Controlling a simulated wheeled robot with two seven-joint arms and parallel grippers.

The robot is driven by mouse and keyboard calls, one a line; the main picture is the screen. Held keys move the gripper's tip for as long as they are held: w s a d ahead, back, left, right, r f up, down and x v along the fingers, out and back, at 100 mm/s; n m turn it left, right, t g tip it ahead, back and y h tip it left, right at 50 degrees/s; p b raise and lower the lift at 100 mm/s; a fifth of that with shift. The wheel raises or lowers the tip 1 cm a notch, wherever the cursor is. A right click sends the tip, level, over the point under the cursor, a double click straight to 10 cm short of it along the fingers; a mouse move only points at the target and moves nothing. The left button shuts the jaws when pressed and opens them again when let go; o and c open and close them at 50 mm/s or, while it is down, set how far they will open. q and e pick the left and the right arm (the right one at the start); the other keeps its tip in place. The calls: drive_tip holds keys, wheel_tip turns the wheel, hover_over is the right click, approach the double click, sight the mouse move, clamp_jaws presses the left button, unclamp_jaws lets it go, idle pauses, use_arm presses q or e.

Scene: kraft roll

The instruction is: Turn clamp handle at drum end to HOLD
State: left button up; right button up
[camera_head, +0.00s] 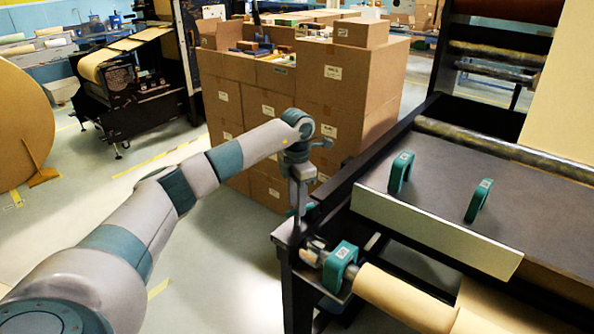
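A teal clamp handle (340,267) with a small pale label sits around the metal shaft at the near end of the kraft roll (405,297), on the black machine frame. No HOLD marking can be read at this size. My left arm reaches in from the left. My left gripper (298,212) points down beside the frame's left corner, above and left of the clamp handle, and looks apart from it. Its fingers are seen edge-on and partly merge with the dark frame, so their opening is unclear. My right gripper is not in view.
Two more teal handles (401,172) (478,200) stand on the machine's dark table (440,165). A pale metal bar (435,232) runs along its front edge. Stacked cardboard boxes (345,85) stand behind my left gripper. Open floor (225,255) lies left of the machine.

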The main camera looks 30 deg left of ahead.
use_arm(q)
wheel_tip(320, 180, up, 13)
drive_tip(key=b, duration=0.3)
drive_tip(key=shift+f, duration=0.15)
drive_tip(key=shift+o, duration=0.4)
